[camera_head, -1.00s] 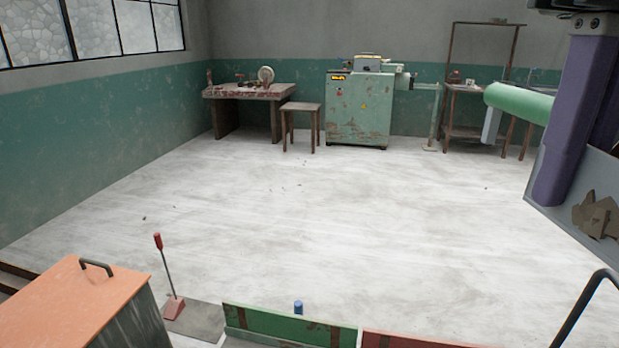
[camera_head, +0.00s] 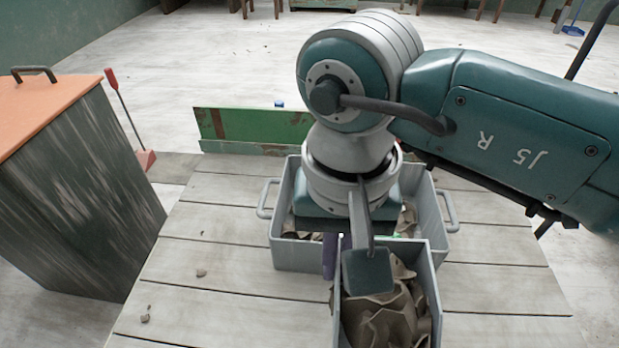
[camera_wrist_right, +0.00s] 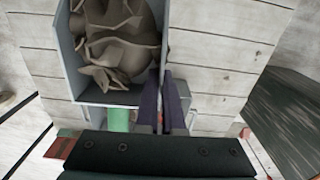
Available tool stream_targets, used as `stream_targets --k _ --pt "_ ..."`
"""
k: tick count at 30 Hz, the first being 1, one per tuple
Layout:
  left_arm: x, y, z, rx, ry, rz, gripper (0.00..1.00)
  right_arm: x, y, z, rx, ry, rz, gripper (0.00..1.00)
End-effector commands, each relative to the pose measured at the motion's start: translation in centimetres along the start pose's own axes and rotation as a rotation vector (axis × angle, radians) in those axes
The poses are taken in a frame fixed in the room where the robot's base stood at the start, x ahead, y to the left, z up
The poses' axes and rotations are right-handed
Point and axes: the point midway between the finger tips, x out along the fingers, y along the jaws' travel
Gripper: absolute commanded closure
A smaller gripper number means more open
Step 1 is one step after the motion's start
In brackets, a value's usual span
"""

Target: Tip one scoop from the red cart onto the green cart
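The scoop (camera_head: 437,290), a grey box-like pan heaped with brown clay trimmings (camera_head: 385,310), hangs from my right gripper (camera_head: 345,250) just in front of a grey bin. My right gripper's purple fingers (camera_wrist_right: 163,105) are close together at the pan's edge; the exact grip is partly hidden. The green cart (camera_head: 215,270) has a plank deck and a green end board (camera_head: 250,128). My left gripper is out of view.
The grey two-handled bin (camera_head: 285,250) stands on the deck and holds some clay; my arm hides much of it. Small crumbs (camera_head: 145,318) lie on the deck.

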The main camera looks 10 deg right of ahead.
Motion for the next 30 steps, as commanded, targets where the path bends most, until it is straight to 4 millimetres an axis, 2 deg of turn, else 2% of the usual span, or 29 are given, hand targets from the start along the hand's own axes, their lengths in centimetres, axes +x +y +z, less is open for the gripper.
stream_targets --k 1,5,13,21,30 --pt "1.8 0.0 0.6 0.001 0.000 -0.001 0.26 2.8 0.0 0.8 0.010 -0.005 -0.002 1.00" --pt "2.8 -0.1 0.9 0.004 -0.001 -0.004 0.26 5.1 0.1 1.8 0.028 -0.001 -0.002 1.00" --pt "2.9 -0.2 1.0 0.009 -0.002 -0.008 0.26 6.4 0.9 2.2 0.038 0.003 -0.121 1.00" --pt "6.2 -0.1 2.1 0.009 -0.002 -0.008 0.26 8.8 1.9 2.3 0.040 0.010 -0.443 1.00" --pt "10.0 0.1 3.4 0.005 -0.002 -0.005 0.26 9.9 2.9 2.1 0.032 0.017 -0.692 1.00"
